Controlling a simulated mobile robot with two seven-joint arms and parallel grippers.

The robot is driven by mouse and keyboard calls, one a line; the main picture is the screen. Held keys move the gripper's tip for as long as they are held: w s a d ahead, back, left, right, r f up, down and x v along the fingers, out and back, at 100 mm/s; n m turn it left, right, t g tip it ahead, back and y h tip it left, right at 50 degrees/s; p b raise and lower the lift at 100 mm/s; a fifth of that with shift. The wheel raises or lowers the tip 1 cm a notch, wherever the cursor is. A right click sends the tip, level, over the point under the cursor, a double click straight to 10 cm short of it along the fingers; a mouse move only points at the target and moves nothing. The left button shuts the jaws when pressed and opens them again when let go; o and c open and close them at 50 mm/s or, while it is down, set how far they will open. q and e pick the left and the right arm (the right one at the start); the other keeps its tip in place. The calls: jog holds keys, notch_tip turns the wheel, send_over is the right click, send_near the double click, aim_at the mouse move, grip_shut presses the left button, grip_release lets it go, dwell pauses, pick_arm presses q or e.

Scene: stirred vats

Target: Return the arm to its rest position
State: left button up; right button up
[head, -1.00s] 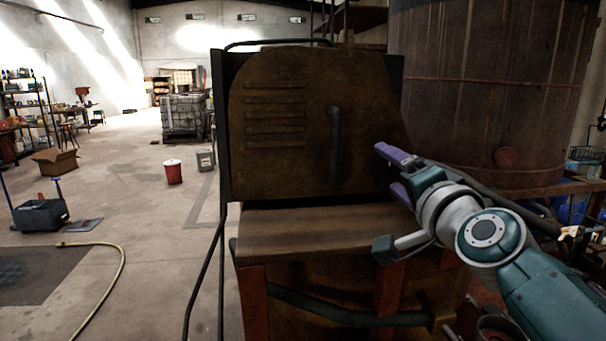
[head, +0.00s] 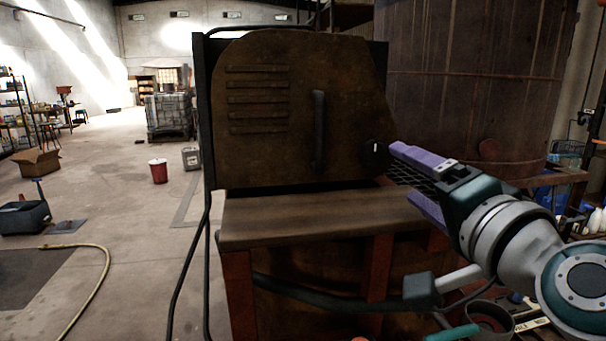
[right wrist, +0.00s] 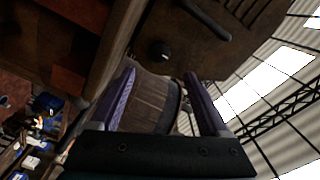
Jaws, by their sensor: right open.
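My right gripper (head: 402,176) has purple fingers and reaches in from the right in the head view. It is open, with its fingers spread and nothing between them. Its tips are close to the right edge of a brown metal panel (head: 270,150) with slots, a handle and a small dark knob (head: 375,147). I cannot tell if they touch. In the right wrist view the two fingers (right wrist: 160,82) stand apart, with the panel and knob (right wrist: 160,52) beyond them. My left gripper is not in view.
A wooden ledge (head: 310,217) runs below the panel. A large rusty vat (head: 465,90) stands behind on the right. A red bucket (head: 158,171), a cardboard box (head: 37,162) and a yellow hose (head: 100,277) lie on the floor at left. Much of the floor there is clear.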

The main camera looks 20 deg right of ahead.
jog(key=s+a+f+n+g+y+p, duration=0.4)
jog(key=s+a+n+g+y+p, duration=0.3)
jog(key=a+n, duration=0.45)
jog(key=s+f+n+g+h+p, duration=0.1)
jog(key=s+n+g, duration=0.5)
jog(key=s, duration=0.9)
jog(key=shift+s+d+f+g+h+p, duration=0.15)
jog(key=shift+s+f+g+h+p, duration=0.2)
jog(key=shift+h+p, duration=0.45)
